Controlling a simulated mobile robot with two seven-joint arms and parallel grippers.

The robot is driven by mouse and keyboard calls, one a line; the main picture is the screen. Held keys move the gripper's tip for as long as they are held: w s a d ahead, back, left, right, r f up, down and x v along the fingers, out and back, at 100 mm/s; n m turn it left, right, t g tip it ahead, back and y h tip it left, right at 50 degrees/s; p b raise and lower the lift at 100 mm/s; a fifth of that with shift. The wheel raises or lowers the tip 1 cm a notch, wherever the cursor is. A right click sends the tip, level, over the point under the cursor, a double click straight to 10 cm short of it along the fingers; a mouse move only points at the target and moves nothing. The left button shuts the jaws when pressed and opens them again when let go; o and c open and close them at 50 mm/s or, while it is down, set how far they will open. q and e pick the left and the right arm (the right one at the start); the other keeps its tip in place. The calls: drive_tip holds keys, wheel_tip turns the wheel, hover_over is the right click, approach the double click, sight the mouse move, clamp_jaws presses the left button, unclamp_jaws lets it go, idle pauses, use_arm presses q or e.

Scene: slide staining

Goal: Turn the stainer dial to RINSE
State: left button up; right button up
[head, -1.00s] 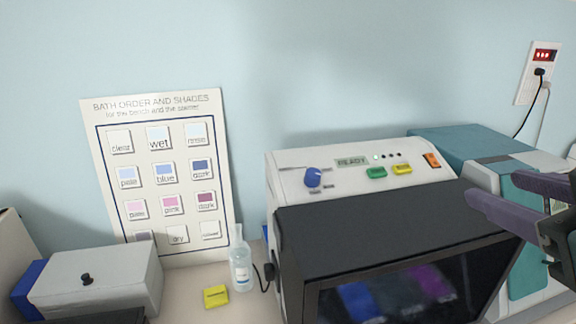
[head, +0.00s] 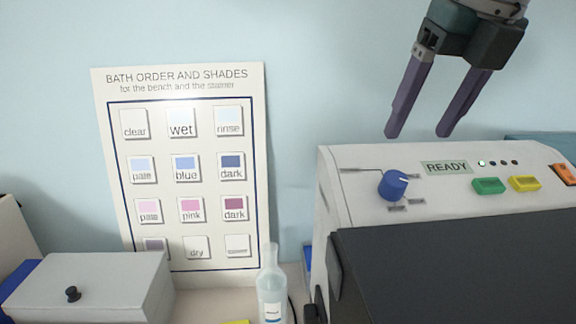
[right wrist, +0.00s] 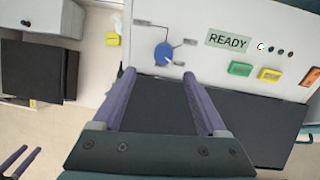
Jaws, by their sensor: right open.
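The stainer (head: 335,200) is a white machine with a black front cover. Its blue round dial (head: 393,185) is at the left of the sloped panel, among small marks too small to read. A light pointer mark shows on the dial, but I cannot tell which setting it names. My right gripper (head: 417,134) is open and empty, fingers pointing down, above and slightly right of the dial, apart from it. In the right wrist view the dial (right wrist: 163,54) lies just beyond and between the fingertips. My left gripper (right wrist: 20,160) shows at that view's lower left, fingers apart.
A READY display (head: 447,168), a green button (head: 489,186), a yellow button (head: 524,184) and an orange switch (head: 564,174) are right of the dial. A bottle (head: 271,290) stands left of the stainer, near a grey box (head: 95,285) and the shade chart (head: 262,150).

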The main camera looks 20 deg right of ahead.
sight(397, 177)
drive_tip(key=p+x, duration=0.1)
drive_tip(key=x, duration=0.1)
drive_tip(key=p+x, duration=0.2)
drive_tip(key=x, duration=0.1)
drive_tip(key=p+x, duration=0.1)
drive_tip(key=x, duration=0.2)
drive_tip(key=shift+d+f, duration=0.25)
drive_tip(key=shift+d, duration=0.05)
drive_tip(key=shift+w+f+p, duration=0.3)
drive_tip(key=shift+f+p, duration=0.05)
drive_tip(key=shift+f, duration=0.25)
clamp_jaws()
